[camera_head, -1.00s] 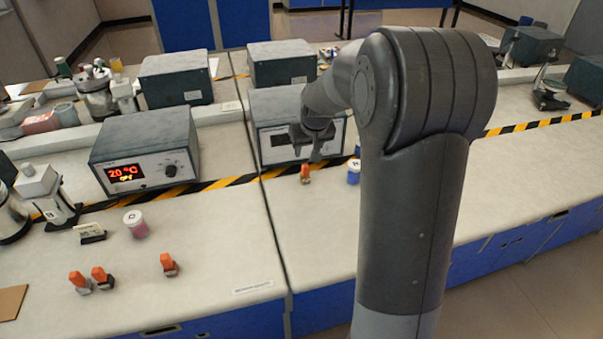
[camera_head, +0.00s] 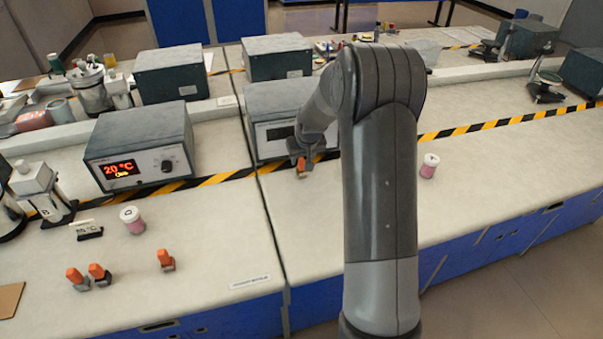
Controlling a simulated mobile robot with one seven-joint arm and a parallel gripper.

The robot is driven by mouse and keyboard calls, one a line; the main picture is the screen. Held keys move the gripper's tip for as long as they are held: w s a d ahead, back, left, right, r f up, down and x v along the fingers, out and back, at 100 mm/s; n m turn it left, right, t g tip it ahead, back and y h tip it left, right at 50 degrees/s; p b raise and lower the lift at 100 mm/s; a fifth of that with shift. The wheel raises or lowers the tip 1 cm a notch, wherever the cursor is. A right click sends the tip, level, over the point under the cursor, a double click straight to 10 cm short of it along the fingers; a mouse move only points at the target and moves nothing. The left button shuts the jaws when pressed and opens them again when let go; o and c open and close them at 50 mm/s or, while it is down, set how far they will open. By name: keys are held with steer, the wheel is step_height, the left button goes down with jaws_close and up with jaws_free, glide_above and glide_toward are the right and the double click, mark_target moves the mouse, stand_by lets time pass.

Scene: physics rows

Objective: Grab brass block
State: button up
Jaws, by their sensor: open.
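A small orange-brown block (camera_head: 302,166) stands on the bench in front of the middle grey instrument; it may be the brass block, but it is too small to be sure. My gripper (camera_head: 301,158) is open and is at the block, reaching down over its upper part. Whether the fingers touch the block cannot be told. Several similar orange-topped pieces with grey bases, such as one (camera_head: 166,259) at the front, stand on the left bench, well away from my gripper.
A grey instrument (camera_head: 265,105) stands just behind my gripper. A heater box (camera_head: 140,142) reads 20 °C at left. Pink jars stand at left (camera_head: 133,221) and right of my arm (camera_head: 428,167). My arm hides part of the right bench.

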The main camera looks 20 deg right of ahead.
mark_target(302, 160)
steer(key=shift+x, duration=1.7)
steer(key=shift+c, duration=0.6)
steer(key=shift+r, duration=0.1)
jaws_close()
